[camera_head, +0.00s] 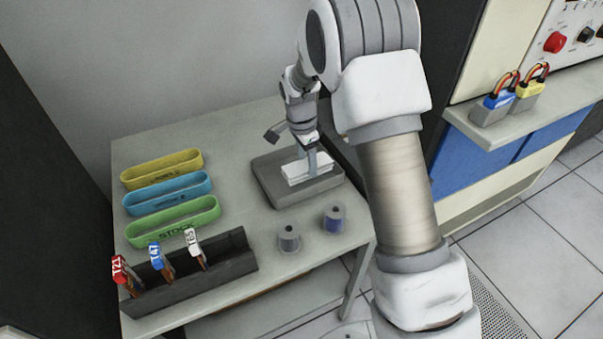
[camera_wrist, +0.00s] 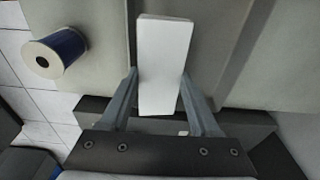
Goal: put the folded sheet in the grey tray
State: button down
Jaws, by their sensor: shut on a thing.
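The folded sheet (camera_head: 308,169) is a small white rectangle at the grey tray (camera_head: 268,184) on the right part of the table. My gripper (camera_head: 308,160) is at the sheet from above. In the wrist view the white folded sheet (camera_wrist: 163,62) lies between the two fingers of my gripper (camera_wrist: 158,82), which are shut on it.
Yellow (camera_head: 162,169), blue (camera_head: 168,193) and green (camera_head: 173,221) bins stand at the left. A dark rack (camera_head: 222,262) holds red, blue and white tagged items. Two spools (camera_head: 289,238) (camera_head: 333,219) stand before the tray. Padlocks (camera_head: 497,102) sit on a ledge at the right.

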aim_at(302, 183)
jog(key=shift+w+a+f, duration=0.25)
jog(key=shift+a+f, duration=0.2)
jog(key=shift+a, duration=0.2)
jog(key=shift+f+b, duration=0.3)
jog(key=shift+f, duration=1.65)
jog(key=shift+f, duration=0.15)
jog(key=shift+c, duration=0.6)
grip_release()
